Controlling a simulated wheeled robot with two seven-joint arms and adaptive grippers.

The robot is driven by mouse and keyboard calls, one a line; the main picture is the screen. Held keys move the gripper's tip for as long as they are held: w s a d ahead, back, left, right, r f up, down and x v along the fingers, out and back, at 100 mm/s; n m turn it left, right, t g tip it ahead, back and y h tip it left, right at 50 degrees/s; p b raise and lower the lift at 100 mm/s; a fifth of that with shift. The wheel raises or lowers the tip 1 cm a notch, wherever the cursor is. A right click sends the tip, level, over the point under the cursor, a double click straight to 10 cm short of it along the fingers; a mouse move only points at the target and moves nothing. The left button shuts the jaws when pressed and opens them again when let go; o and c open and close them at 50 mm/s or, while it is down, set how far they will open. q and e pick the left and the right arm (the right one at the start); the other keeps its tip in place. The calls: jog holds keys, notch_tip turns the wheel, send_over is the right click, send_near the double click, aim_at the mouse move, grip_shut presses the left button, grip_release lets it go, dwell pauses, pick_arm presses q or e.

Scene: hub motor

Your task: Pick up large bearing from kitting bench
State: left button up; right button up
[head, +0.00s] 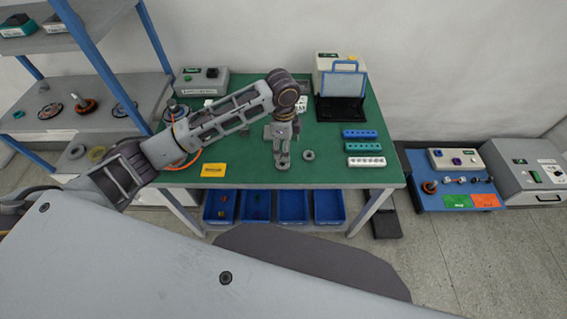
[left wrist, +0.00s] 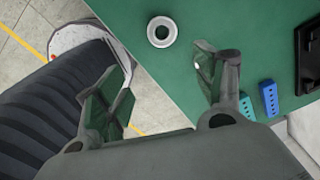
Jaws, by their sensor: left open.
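A grey ring, which looks like the large bearing (head: 308,155), lies flat on the green kitting bench (head: 225,145). In the left wrist view the ring (left wrist: 153,31) shows whole, beyond the fingertips. My left gripper (head: 282,162) points down above the bench, just left of the ring in the head view. Its fingers (left wrist: 165,75) are spread with nothing between them, apart from the ring. My right gripper is in neither view.
Blue, teal and white blocks (head: 365,148) line the bench's right side, with a black case (head: 340,108) behind. Shelves stand left; blue bins (head: 292,207) sit below.

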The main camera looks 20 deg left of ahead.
pick_arm(q)
jog(key=shift+w+a+r+m+y, duration=0.3)
jog(key=shift+w+a+r+m, duration=0.1)
jog(key=shift+w+a+r, duration=0.5)
jog(key=shift+s+a, duration=0.1)
jog(key=shift+a, duration=0.05)
send_over(282, 165)
jog(key=shift+s+f, duration=0.15)
jog(key=shift+f, duration=4.1)
jog(key=shift+a+f+p, duration=0.1)
jog(key=shift+f+p, duration=0.35)
jog(key=shift+f, duration=2.15)
jog(key=c, duration=1.1)
jog(key=shift+r, duration=0.2)
jog(key=shift+c, duration=0.2)
